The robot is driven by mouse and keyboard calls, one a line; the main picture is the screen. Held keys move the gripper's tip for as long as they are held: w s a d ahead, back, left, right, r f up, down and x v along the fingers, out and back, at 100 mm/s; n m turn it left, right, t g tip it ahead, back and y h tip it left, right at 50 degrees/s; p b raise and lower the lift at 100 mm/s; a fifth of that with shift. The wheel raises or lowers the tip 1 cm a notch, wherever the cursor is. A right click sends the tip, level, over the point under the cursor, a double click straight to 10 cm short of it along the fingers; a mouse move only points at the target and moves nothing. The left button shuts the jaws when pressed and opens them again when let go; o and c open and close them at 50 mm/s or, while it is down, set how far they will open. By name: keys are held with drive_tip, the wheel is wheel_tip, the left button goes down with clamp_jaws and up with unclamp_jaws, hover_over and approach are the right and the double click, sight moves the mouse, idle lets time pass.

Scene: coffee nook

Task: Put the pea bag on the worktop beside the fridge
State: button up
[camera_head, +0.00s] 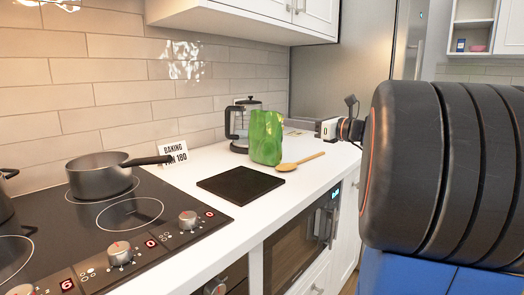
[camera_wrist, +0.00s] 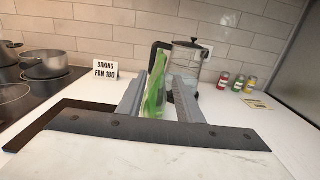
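The green pea bag (camera_head: 265,137) stands upright on the white worktop (camera_head: 215,158), in front of the French press and left of the fridge (camera_head: 338,75). My gripper (camera_head: 308,123) is to the right of the bag, low over the worktop and pointing towards it. In the wrist view the gripper (camera_wrist: 163,78) is open, with its two fingers spread. The bag (camera_wrist: 154,98) shows between the fingers, nearer the left one, with a gap to the right one. I cannot tell whether the fingertips reach past its near edge.
A French press (camera_head: 241,124) is close behind the bag. A wooden spoon (camera_head: 300,162) and a black board (camera_head: 240,185) lie in front. A hob with a pot (camera_head: 100,178) and a sign (camera_head: 174,152) are left. Several small jars (camera_wrist: 237,84) stand at the back wall.

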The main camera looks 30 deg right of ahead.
sight(265, 121)
drive_tip(key=x, duration=0.7)
drive_tip(key=shift+w+a, duration=0.1)
drive_tip(key=shift+w, duration=0.25)
drive_tip(key=shift+x, duration=2.95)
drive_tip(key=shift+r, duration=0.15)
clamp_jaws()
